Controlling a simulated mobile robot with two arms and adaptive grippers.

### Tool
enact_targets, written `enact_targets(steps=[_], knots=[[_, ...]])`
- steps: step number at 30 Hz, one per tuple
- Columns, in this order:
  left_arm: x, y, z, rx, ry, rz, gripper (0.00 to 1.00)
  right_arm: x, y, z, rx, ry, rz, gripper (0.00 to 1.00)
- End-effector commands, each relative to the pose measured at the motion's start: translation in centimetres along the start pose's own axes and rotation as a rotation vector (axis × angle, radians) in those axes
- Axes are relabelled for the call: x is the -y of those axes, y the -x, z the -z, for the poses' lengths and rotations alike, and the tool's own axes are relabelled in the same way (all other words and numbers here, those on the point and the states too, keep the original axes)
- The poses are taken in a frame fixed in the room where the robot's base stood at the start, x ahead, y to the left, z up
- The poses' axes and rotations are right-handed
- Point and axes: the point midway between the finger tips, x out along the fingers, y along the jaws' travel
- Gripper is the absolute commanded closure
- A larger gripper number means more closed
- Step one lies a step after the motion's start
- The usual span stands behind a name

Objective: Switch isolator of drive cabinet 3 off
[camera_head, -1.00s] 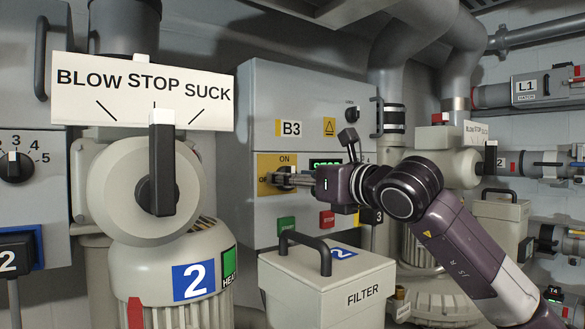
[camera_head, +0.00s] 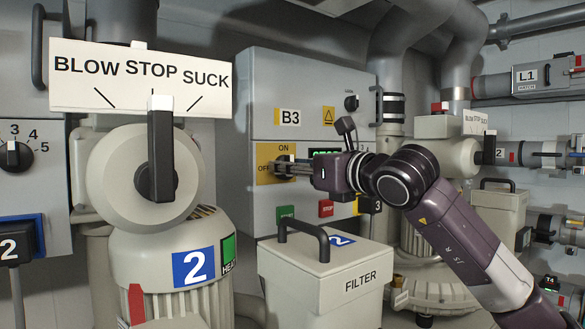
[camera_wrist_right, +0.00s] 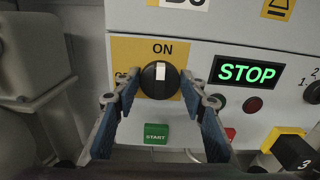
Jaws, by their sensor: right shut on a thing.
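The isolator of drive cabinet 3 is a round black knob (camera_wrist_right: 160,82) on a yellow plate (camera_wrist_right: 121,48) on the grey B3 cabinet (camera_head: 345,80). In the right wrist view its white mark points up at ON. OFF is at the left of the plate, partly covered by a finger there. My right gripper (camera_wrist_right: 161,82) has its two fingers on either side of the knob and is shut on it. In the head view the right gripper (camera_head: 283,168) reaches the plate from the right, and its fingers hide the knob. My left gripper is in neither view.
Below the plate are a green START button (camera_wrist_right: 156,133) and a red STOP button (camera_head: 326,208). A lit STOP display (camera_wrist_right: 247,72) is to the right. A filter box (camera_head: 335,272) with a handle stands below the arm. Blower 2 (camera_head: 155,180) stands at left.

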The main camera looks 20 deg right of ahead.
Motion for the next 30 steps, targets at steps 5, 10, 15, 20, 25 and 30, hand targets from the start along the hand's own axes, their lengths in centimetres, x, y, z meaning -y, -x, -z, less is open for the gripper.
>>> enact_targets(steps=[5,10,15,20,25,30], knots=[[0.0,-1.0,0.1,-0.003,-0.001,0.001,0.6,-0.1,0.0,0.2,0.001,0.089,0.001,0.86],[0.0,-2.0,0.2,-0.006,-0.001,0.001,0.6,-0.2,0.0,0.2,0.003,0.225,0.0,0.86],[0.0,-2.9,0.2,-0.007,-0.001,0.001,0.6,-0.2,0.1,0.1,0.003,0.386,0.001,0.86],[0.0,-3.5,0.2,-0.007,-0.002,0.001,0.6,-0.3,0.0,0.1,0.002,0.539,0.002,0.86],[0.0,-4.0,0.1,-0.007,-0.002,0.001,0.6,-0.4,0.0,0.2,0.002,0.7,0.001,0.86],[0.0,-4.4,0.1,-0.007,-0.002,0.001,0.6,-0.4,0.0,0.1,0.002,0.861,0.002,0.86]])
